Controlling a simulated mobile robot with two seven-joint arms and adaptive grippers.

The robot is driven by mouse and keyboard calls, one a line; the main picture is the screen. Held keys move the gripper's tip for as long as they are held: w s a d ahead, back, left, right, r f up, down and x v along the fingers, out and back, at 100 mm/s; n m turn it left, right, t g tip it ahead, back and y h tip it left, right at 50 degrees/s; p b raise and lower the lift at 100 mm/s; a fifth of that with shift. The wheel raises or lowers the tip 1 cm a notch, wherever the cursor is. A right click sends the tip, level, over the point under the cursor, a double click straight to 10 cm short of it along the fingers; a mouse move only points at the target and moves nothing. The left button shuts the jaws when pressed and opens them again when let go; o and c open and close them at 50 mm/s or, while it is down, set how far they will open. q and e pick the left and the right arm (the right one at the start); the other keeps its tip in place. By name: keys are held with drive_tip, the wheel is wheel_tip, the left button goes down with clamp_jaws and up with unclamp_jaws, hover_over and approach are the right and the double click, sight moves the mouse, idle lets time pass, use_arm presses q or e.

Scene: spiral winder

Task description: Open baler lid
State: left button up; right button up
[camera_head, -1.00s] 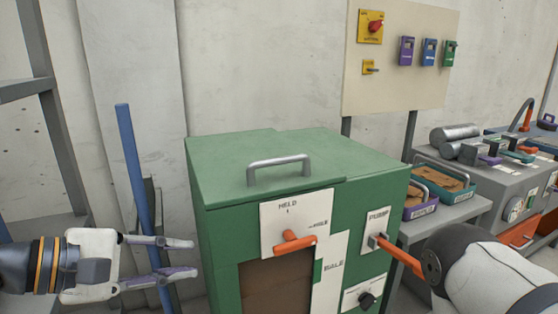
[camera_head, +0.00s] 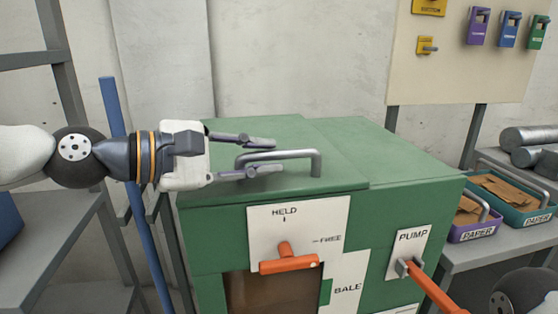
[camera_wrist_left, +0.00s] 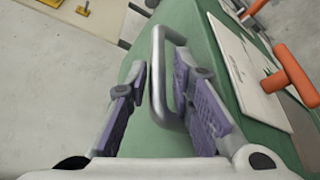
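The green baler (camera_head: 410,215) stands in the middle of the head view. Its lid (camera_head: 230,190) lies flat and shut on top. A grey metal handle (camera_head: 318,163) stands up from the lid. My left gripper (camera_head: 272,156) reaches in from the left, its fingers level at the handle's left end. In the left wrist view, the handle (camera_wrist_left: 157,75) runs between the two spread purple-padded fingers (camera_wrist_left: 160,62), apparently not clamped. My right gripper is out of view; only a dark part of my right arm shows at the lower right.
An orange lever (camera_head: 288,264) on the baler's front plate sits below HELD. An orange pump lever (camera_head: 435,290) sticks out at the right. Paper trays (camera_head: 478,232) stand on a shelf at right. A blue post (camera_head: 135,200) stands at left.

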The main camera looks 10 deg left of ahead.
use_arm(q)
drive_tip(key=shift+x, duration=1.55)
drive_tip(key=shift+r, duration=0.2)
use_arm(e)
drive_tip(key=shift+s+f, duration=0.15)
use_arm(q)
drive_tip(key=shift+c, duration=0.5)
clamp_jaws()
drive_tip(key=w+a+r+n+p, duration=0.1)
drive_tip(key=w+r, duration=0.2)
drive_tip(key=r, duration=0.6)
drive_tip(key=w+a+r+n+g+p, duration=0.1)
drive_tip(key=w+r+p, duration=0.1)
drive_tip(key=r, duration=0.7)
drive_tip(key=shift+w, duration=0.9)
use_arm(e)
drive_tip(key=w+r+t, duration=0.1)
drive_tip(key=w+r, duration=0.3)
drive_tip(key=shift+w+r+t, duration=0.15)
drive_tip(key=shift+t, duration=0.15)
use_arm(q)
drive_tip(key=shift+a, duration=0.1)
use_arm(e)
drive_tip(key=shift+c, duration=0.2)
